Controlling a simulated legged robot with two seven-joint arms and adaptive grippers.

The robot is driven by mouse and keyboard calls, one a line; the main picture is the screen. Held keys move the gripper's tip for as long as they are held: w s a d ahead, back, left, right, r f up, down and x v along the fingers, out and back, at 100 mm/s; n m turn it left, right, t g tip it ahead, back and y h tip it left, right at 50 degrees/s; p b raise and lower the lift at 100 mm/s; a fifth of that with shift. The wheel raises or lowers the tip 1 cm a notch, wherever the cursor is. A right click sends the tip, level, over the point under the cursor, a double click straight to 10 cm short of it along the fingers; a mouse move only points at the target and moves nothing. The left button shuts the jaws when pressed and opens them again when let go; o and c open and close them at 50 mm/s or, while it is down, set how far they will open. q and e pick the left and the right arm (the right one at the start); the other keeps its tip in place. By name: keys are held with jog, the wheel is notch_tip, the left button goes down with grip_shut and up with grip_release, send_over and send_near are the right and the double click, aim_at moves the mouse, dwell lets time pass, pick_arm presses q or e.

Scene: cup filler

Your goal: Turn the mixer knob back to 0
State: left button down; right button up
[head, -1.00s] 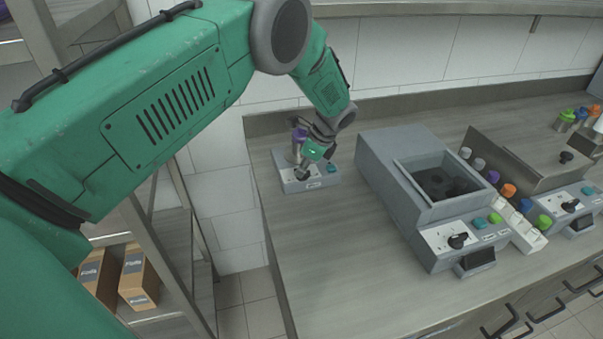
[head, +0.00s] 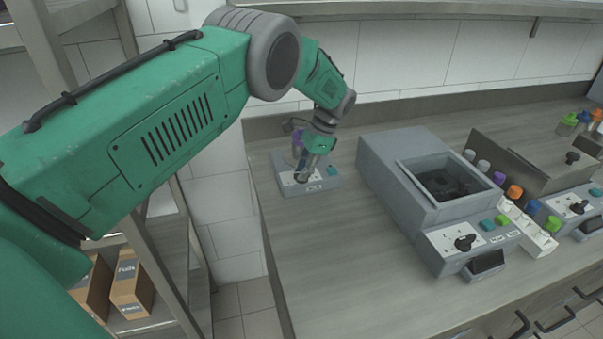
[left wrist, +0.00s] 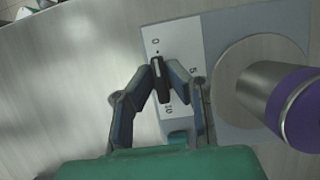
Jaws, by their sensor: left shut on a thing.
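The mixer (head: 326,184) is a small grey box with a white dial panel near the left end of the counter. Its black knob (left wrist: 162,84) shows in the left wrist view, between the dial's 0 and 10 marks. The knob is elongated and its light-marked end points about at the dot by the 0. My left gripper (left wrist: 164,68) is shut on the knob, one finger on each side; it also shows in the head view (head: 303,176). A metal cup with a purple lid (left wrist: 299,108) stands on the mixer beside the dial. My right gripper is not in view.
A larger grey machine (head: 395,155) with a dark opening and its own knob stands to the right on the counter (head: 340,270). Several coloured-lid cups sit beyond it. The counter front is clear. Boxes (head: 132,285) lie on a shelf at lower left.

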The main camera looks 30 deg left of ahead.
pick_arm(q)
jog(key=shift+w+d, duration=0.15)
jog(key=shift+d, duration=0.05)
jog(key=c, duration=1.6)
grip_release()
jog(key=shift+w+f, duration=0.1)
jog(key=shift+w, duration=0.1)
jog(key=shift+r, duration=0.45)
jog(key=v, duration=1.1)
jog(key=shift+w+d, duration=0.25)
jog(key=shift+w, duration=0.05)
